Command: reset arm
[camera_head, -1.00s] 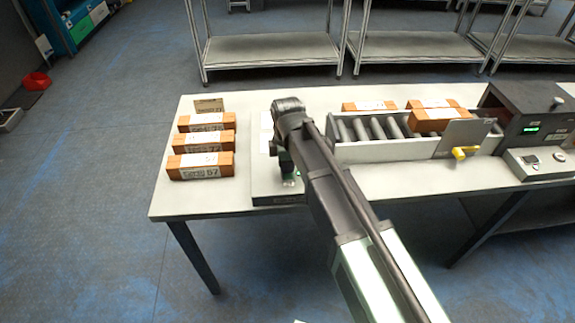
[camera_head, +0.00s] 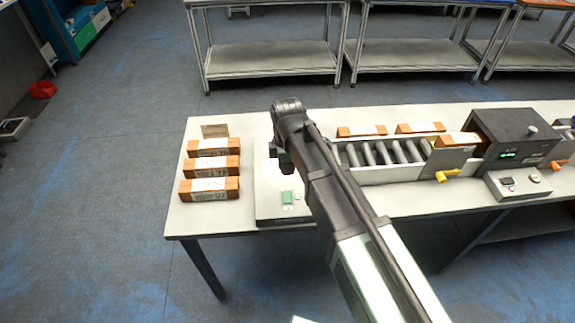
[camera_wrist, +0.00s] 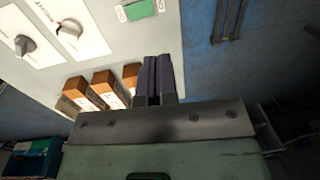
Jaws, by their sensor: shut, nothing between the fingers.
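My gripper (camera_wrist: 158,80) shows in the wrist view with its two dark fingers pressed together and nothing between them. In the head view my arm reaches over the table (camera_head: 190,224), and its dark end (camera_head: 284,160) hangs over a pale flat device (camera_head: 262,205) with a green display. The fingertips are hard to make out there. The wrist view shows a pale panel (camera_wrist: 60,58) with two knobs and a green patch. It also shows several orange-brown boxes (camera_wrist: 108,88) beyond the fingers.
Three labelled boxes (camera_head: 210,168) lie in a column at the table's left, with a small tan piece (camera_head: 215,131) behind. A control box (camera_head: 518,185) stands in front. Metal shelves (camera_head: 270,62) stand behind.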

